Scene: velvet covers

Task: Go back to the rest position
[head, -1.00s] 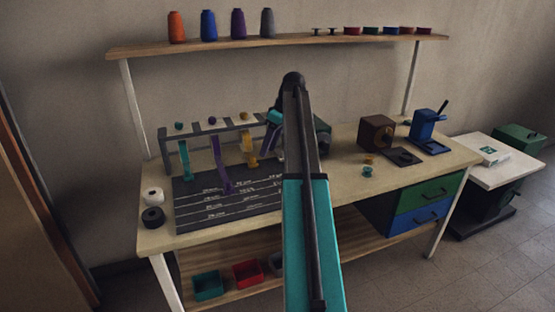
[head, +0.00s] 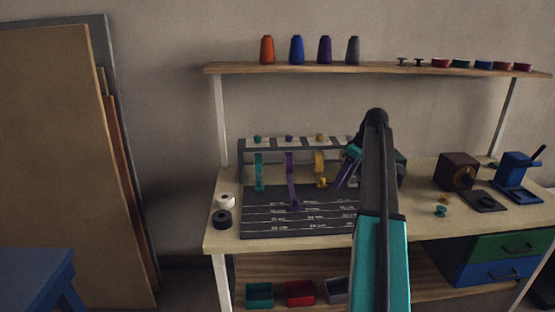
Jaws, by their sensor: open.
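A ribbon rack (head: 245,146) stands at the back of the bench with teal (head: 259,172), purple (head: 290,170) and yellow (head: 320,170) ribbons hanging over a dark marked mat (head: 262,225). My gripper is to the right of the yellow ribbon; its exact distance from the rack is hard to tell.
A shelf (head: 380,69) with thread cones and small dishes runs above the bench. A brown device (head: 457,172) and a blue press (head: 516,178) stand on the right. Boards (head: 50,150) lean at the left, behind a blue stool or table (head: 35,275).

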